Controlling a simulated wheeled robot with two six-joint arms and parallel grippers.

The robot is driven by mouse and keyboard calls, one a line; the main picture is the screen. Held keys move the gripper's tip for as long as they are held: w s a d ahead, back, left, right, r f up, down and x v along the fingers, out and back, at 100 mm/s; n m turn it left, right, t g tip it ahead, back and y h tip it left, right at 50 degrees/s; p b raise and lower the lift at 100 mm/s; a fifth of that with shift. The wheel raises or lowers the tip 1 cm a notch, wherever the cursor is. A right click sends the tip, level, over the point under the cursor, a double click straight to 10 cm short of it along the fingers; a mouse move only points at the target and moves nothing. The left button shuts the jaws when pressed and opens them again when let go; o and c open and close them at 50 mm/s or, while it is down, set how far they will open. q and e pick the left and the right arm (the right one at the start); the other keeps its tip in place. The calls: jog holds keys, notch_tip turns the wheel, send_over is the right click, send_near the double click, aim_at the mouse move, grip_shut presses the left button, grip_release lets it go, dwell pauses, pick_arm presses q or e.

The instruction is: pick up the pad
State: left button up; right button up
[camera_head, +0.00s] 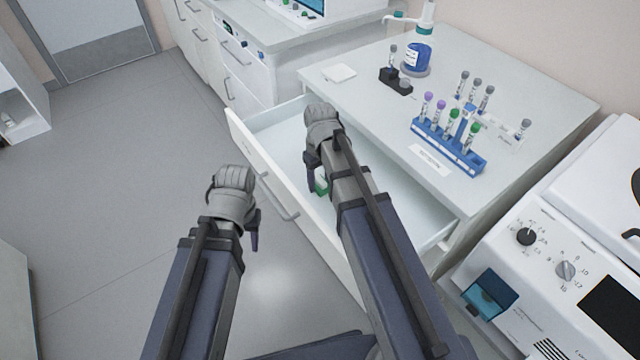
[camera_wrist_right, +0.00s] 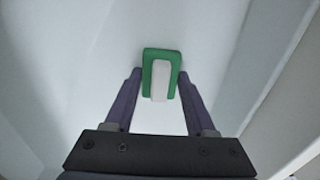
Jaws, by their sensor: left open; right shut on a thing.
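The pad (camera_wrist_right: 161,75), a green rectangle with a white block on it, is between the fingers of my right gripper (camera_wrist_right: 160,78) in the right wrist view. That gripper (camera_head: 314,174) is shut on it, inside the open drawer (camera_head: 283,137). In the head view only a bit of the pad's green side (camera_head: 321,187) shows beside the finger; my arm hides the rest. I cannot tell whether the pad touches the drawer floor. My left gripper (camera_head: 254,241) is open and empty, left of the drawer front, over the floor.
The drawer walls stand close around my right gripper. On the counter (camera_head: 375,120) above are a blue rack (camera_head: 447,147) with several capped tubes, a blue bottle (camera_head: 417,57) and a white square (camera_head: 340,73). A white machine (camera_head: 570,250) stands at right. The floor at left is clear.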

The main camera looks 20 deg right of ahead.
aim_at(320, 179)
jog(key=c, duration=0.3)
jog(key=shift+r, duration=0.1)
notch_tip(320, 179, up, 10)
jog(key=p, duration=1)
jog(key=o, duration=0.7)
jog(key=c, duration=0.6)
